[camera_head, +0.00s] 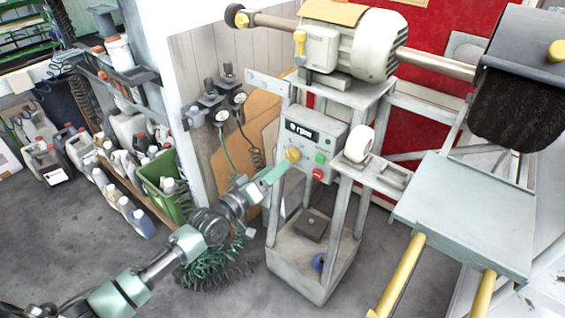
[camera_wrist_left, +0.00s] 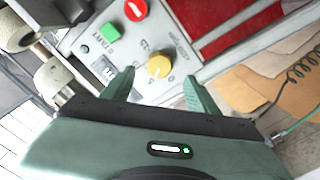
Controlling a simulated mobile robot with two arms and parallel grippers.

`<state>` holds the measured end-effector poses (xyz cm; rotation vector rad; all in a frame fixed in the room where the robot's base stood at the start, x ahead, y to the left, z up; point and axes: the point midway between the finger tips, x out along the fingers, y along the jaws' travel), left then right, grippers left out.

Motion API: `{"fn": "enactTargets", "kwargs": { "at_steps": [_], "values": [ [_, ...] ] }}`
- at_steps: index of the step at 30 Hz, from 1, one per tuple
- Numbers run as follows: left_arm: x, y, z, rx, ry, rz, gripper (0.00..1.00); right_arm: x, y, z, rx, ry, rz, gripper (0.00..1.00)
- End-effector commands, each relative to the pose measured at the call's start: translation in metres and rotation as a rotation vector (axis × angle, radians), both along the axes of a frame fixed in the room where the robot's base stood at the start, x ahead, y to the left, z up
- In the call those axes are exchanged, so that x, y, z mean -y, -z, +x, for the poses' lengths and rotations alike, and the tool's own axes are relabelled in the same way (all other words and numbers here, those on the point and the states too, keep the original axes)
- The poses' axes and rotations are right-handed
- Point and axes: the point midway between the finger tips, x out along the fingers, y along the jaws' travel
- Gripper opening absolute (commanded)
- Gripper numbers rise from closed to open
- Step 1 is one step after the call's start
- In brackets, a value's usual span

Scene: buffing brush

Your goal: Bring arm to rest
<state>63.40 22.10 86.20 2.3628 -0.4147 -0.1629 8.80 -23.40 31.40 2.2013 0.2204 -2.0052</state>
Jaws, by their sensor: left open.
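My left gripper (camera_head: 270,178) reaches in from the lower left, its tip close to the control box of the buffing machine. In the left wrist view the left gripper (camera_wrist_left: 160,88) is open, with its two green fingers apart. A yellow knob (camera_wrist_left: 159,66) shows between and beyond the fingers; it also shows in the head view (camera_head: 292,154). Whether the fingers touch the knob I cannot tell. The control box (camera_head: 318,150) carries a green button (camera_head: 320,158) and a red button (camera_head: 318,174). My right gripper is in neither view.
The motor (camera_head: 345,45) and dark brush (camera_head: 510,110) stand above and to the right. A grey plate (camera_head: 470,215) on yellow bars juts out at the right. Bottles and a green crate (camera_head: 165,185) line the wall at left. Grey floor (camera_head: 90,240) is open at lower left.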

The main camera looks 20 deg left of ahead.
Motion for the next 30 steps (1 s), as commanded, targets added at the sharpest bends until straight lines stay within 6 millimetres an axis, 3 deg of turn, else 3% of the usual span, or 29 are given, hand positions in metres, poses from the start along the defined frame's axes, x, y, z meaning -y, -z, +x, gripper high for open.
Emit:
{"fn": "enactTargets", "kwargs": {
  "at_steps": [6,22,26,29,30],
  "values": [
    [-0.007,0.000,-0.018,0.000,0.000,0.001,0.59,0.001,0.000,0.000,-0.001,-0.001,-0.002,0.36],
    [-0.008,0.004,-0.020,-0.006,-0.003,0.005,0.59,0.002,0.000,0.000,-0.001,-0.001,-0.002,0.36],
    [-0.017,0.041,-0.022,-0.057,-0.033,0.061,0.59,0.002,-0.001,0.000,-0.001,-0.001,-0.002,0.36],
    [-0.030,0.100,-0.033,-0.145,-0.069,0.153,0.59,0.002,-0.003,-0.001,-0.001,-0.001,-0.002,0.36],
    [-0.036,0.128,-0.041,-0.188,-0.083,0.199,0.59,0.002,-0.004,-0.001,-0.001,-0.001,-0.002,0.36]
  ]
}}
